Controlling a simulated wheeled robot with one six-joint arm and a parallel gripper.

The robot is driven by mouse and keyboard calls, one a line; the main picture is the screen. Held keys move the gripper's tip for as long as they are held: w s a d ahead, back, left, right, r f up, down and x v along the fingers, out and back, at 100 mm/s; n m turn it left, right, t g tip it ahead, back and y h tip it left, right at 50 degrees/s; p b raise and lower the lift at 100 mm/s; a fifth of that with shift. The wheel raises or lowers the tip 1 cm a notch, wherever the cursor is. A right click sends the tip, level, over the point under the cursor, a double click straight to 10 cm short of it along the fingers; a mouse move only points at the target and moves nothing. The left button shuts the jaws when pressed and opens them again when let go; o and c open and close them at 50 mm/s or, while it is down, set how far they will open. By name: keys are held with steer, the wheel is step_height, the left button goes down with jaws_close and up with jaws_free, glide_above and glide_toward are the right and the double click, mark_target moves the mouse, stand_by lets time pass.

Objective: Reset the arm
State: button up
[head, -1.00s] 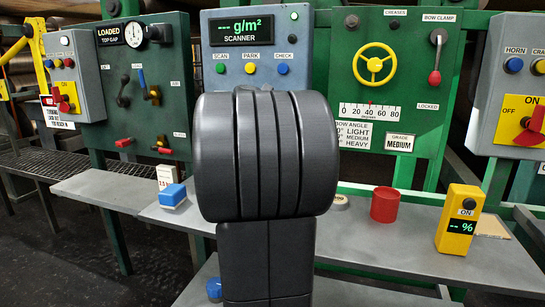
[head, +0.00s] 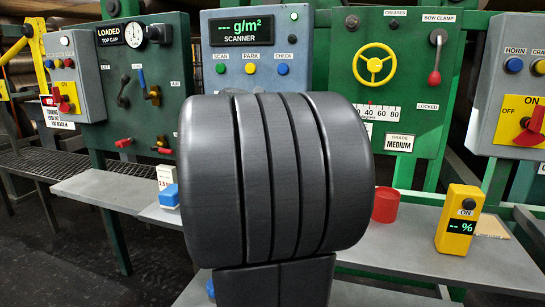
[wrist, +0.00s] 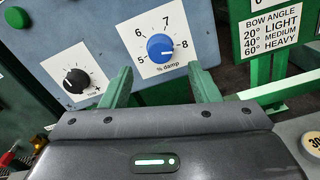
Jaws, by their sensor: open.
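My gripper (wrist: 161,88) shows in the wrist view with its two green fingers apart and nothing between them. Beyond the fingers is a blue-grey panel with a blue "% damp" knob (wrist: 160,48) and a black knob (wrist: 77,81). I cannot tell whether the fingers touch the panel. In the head view, my dark arm fills the middle and hides the gripper and the lower part of the scanner panel (head: 230,69).
A shelf (head: 400,250) holds a red cup (head: 385,205), a yellow meter (head: 459,219) and a blue-and-white block (head: 169,196). Green panels with a yellow handwheel (head: 374,64) and a red-handled lever (head: 435,58) stand behind. A bow-angle label (wrist: 271,29) is at right.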

steer(key=v, duration=0.7)
steer(key=w+d+n+p, duration=0.4)
steer(key=w+n+p, duration=0.8)
steer(key=n, duration=0.9)
steer(key=shift+w, duration=0.45)
